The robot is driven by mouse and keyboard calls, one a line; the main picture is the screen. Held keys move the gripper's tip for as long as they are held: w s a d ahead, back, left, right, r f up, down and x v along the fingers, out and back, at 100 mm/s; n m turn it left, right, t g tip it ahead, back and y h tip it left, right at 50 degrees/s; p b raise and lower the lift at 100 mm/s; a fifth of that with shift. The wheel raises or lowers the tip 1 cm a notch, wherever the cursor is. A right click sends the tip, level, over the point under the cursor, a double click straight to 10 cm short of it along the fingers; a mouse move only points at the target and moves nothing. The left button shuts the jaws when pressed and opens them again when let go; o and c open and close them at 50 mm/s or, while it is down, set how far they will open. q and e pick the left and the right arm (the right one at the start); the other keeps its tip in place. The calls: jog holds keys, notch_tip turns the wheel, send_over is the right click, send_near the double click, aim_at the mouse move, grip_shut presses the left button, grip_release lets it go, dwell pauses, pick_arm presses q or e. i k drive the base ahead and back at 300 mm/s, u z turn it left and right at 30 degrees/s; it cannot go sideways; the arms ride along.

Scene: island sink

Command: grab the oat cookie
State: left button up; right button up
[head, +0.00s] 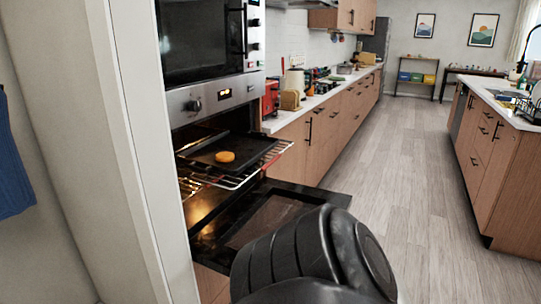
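The oat cookie (224,157) is a small round golden-brown disc. It lies on a dark baking tray (208,150) on a wire rack pulled partly out of the lit, open oven, left of centre in the head view. A large black part of my arm fills the bottom centre, in front of the open oven door. Neither gripper's fingers can be seen.
The oven door (270,215) is folded down below the rack. The rack (262,168) juts out toward the right. A white wall edge (128,120) stands close on the left. Counters line the right, with clear wooden floor (400,190) between.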

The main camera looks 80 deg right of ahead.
aim_at(224, 157)
jog(key=z, duration=1.5)
jog(key=i, duration=0.4)
